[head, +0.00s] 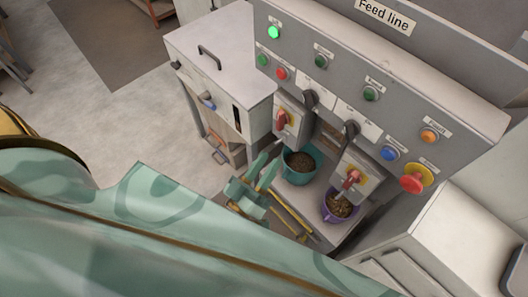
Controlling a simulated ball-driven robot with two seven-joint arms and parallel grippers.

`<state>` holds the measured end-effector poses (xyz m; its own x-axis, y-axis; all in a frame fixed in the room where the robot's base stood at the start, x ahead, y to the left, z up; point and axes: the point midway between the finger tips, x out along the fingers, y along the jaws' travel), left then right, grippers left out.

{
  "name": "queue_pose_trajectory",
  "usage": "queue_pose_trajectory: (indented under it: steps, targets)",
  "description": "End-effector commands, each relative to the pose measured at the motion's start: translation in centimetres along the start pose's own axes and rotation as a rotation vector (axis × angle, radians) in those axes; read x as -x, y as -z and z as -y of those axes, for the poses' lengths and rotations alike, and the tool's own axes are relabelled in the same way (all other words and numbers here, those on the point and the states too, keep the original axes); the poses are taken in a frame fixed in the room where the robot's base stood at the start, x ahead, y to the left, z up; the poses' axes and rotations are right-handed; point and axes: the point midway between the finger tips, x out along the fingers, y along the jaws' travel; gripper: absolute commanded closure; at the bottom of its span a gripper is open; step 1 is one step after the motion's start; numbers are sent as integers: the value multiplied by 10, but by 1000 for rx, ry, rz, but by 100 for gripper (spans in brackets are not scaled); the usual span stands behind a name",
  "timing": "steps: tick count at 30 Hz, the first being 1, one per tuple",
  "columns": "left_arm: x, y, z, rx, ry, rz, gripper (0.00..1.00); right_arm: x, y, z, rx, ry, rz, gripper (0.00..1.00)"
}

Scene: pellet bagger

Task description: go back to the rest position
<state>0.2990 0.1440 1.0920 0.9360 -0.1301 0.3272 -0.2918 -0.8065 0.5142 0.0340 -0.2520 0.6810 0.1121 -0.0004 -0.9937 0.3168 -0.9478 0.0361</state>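My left gripper (271,164) is green and reaches over the bench in front of the panel, close to the left side of a teal bucket (290,172). Its two fingers look spread, with nothing seen between them. My large green patterned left arm (130,235) fills the lower left of the head view and hides much of the bench front. My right gripper is out of view.
The grey "Feed line" panel (400,88) carries several buttons and a lit green lamp (274,32). A purple bucket (334,213) with pellets stands under the right red-handled outlet (352,178). Yellow rods (290,212) lie on the bench. A white cabinet (225,60) stands left; open floor lies beyond.

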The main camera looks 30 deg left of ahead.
Motion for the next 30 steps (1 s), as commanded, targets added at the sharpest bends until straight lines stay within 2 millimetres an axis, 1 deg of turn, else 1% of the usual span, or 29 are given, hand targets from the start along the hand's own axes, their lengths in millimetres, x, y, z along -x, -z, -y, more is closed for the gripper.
queue_pose_trajectory:
  steps: [1, 4, 19, 22, 23, 26, 27, 29, 30]
  targets:
    - [4, 0, 0, 0, 0, 1, 66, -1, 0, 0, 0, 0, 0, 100]
    - [6, 0, 0, 0, -1, 0, 66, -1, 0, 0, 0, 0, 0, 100]
    - [6, 0, 0, 0, -1, 1, 66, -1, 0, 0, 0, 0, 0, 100]
    - [6, -8, 0, -25, -1, 45, 66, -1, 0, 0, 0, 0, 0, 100]
    - [9, -17, 2, -44, 2, 84, 66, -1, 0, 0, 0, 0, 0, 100]
    - [34, -64, 21, -133, 33, 283, 66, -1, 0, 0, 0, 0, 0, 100]
    - [50, -87, 34, -175, 52, 383, 66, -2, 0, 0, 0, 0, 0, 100]
    - [82, -125, 58, -240, 83, 544, 66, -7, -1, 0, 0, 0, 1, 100]
    - [107, -149, 76, -281, 103, 652, 66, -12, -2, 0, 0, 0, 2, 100]
